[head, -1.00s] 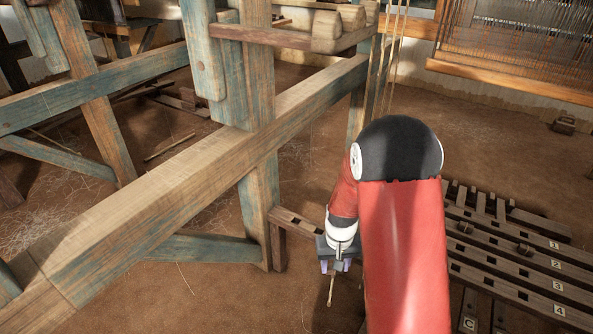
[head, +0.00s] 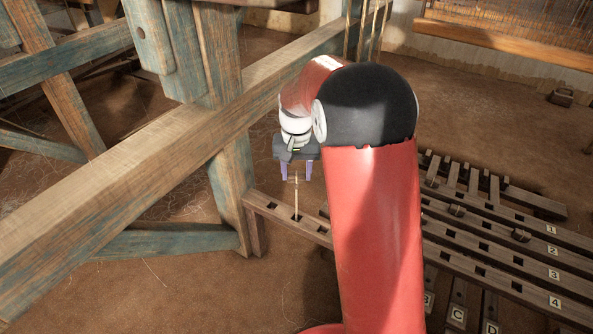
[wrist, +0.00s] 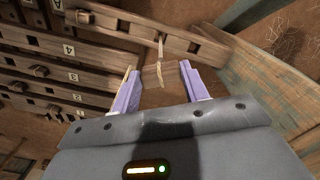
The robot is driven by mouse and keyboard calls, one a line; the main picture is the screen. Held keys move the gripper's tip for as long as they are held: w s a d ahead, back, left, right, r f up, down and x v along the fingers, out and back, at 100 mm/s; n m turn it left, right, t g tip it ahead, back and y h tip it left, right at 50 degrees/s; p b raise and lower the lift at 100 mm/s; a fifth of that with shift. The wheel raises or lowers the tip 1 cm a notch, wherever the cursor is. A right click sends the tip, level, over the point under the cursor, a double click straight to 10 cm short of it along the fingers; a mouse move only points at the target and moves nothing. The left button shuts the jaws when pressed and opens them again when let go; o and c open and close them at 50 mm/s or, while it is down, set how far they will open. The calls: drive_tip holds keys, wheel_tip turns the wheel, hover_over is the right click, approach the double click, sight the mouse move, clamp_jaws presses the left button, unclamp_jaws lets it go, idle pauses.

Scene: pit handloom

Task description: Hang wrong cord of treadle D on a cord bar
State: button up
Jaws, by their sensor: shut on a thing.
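My gripper (head: 296,178) is above a holed wooden bar (head: 265,204) beside the loom post. In the wrist view the cord (wrist: 160,50) shows between the fingers, against the bar (wrist: 130,25).
Numbered bars (head: 510,260) with square holes and pegs lie at the right. Treadle C (head: 458,316) is next to D. A thick loom beam (head: 150,165) and post (head: 232,165) stand close on the left. Bare floor lies in front.

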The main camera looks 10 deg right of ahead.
wheel_tip(320, 180, down, 15)
drive_tip(key=b, duration=1)
idle(0.7)
idle(0.4)
drive_tip(key=o, duration=1)
drive_tip(key=shift+o, duration=0.2)
wheel_tip(320, 180, up, 8)
drive_tip(key=shift+f+p, duration=0.1)
drive_tip(key=shift+p, duration=0.6)
wheel_tip(320, 180, up, 7)
drive_tip(key=p, duration=0.6)
